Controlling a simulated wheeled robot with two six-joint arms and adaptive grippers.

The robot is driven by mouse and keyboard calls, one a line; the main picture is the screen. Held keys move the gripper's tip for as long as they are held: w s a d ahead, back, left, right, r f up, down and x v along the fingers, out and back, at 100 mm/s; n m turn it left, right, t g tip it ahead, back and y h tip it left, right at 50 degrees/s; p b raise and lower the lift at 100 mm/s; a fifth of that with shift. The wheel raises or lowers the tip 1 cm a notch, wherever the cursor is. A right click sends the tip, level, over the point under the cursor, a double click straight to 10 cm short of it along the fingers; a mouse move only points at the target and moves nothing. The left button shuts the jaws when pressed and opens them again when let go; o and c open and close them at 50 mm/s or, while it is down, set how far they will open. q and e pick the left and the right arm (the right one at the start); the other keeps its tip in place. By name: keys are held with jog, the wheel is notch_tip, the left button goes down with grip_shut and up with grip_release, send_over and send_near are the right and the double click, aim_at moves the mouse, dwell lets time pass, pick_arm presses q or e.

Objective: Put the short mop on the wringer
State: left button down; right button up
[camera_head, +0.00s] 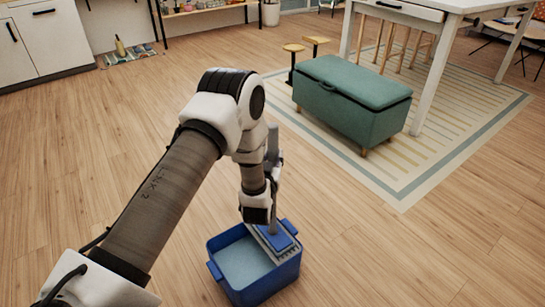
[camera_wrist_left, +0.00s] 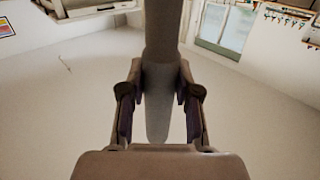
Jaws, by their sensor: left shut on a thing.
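The short mop has a grey handle (camera_head: 272,146) and a flat blue head (camera_head: 278,236). It stands roughly upright, its head over the grey wringer (camera_head: 284,254) at the right side of the blue bucket (camera_head: 239,288). The head appears to lie on the wringer, but I cannot tell whether it presses on it. My left gripper (camera_head: 274,172) is shut on the handle, partly hidden by my wrist. In the left wrist view, the fingers (camera_wrist_left: 158,95) close on both sides of the grey handle (camera_wrist_left: 163,30). My right gripper is not in view.
The bucket holds pale blue water (camera_head: 240,262) at its left. A green storage bench (camera_head: 352,100) stands on a striped rug (camera_head: 455,125) behind, beside a white table (camera_head: 424,75). The wooden floor around the bucket is clear.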

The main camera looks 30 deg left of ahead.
pick_arm(q)
jog(key=c, duration=0.8)
grip_release()
jog(key=shift+f, duration=0.1)
jog(key=shift+s+d, duration=0.15)
jog(key=shift+s, duration=0.1)
jog(key=p+v, duration=0.2)
jog(key=v, duration=0.9)
jog(key=s+d+f+m+g+h, duration=0.2)
jog(key=s+d+f+g+h, duration=0.2)
jog(key=s+f+g, duration=0.75)
jog(key=s+d+f+m+g+h, duration=0.1)
jog(key=s+d+f+g, duration=0.2)
jog(key=s, duration=0.5)
jog(key=s+d+f+m+g+h, duration=0.1)
jog(key=s+d+f+g+h, duration=0.1)
jog(key=s+f, duration=0.5)
jog(key=r+p, duration=0.7)
jog(key=r, duration=0.1)
jog(key=s+r+p, duration=0.1)
jog(key=r+p, duration=0.6)
jog(key=r, duration=0.1)
jog(key=r+p, duration=0.8)
jog(key=shift+s+a+r, duration=0.1)
jog(key=shift+s+r, duration=0.15)
jog(key=shift+s, duration=0.1)
